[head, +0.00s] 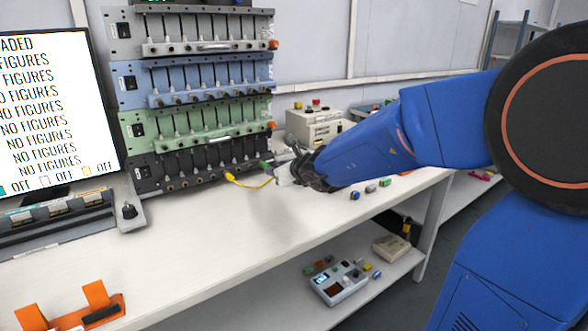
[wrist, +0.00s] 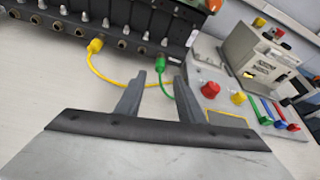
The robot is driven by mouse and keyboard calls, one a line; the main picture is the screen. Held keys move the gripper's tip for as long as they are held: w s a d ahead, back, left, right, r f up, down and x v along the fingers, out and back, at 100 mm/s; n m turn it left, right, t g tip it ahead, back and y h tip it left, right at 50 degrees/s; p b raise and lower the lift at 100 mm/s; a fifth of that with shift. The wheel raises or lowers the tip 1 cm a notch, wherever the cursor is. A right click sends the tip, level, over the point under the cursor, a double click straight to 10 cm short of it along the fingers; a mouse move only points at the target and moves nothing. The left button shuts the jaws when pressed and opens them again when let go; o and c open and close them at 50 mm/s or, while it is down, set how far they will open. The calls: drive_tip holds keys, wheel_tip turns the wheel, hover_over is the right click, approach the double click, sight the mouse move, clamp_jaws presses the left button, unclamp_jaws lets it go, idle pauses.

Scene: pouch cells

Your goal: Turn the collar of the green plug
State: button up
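The green plug (wrist: 161,63) sits at the lower edge of the dark rack unit (wrist: 60,30), with a short green cable running down from it. In the head view a small green part of the plug (head: 265,165) shows at the lower right of the rack. My gripper (wrist: 159,79) is open and empty. Its two fingers point towards the green plug, which appears between the fingertips and a little beyond them. I cannot tell whether they touch it. In the head view my gripper (head: 283,168) is near the rack's lower right corner.
A yellow plug (wrist: 95,45) with a yellow cable (wrist: 110,80) is left of the green one; the cable passes behind my fingers. A box with red and yellow knobs (wrist: 212,95) stands close on the right.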

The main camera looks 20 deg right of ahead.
drive_tip(key=v, duration=1.1)
drive_tip(key=shift+s, duration=0.2)
drive_tip(key=shift+r, duration=0.1)
drive_tip(key=shift+d, duration=0.1)
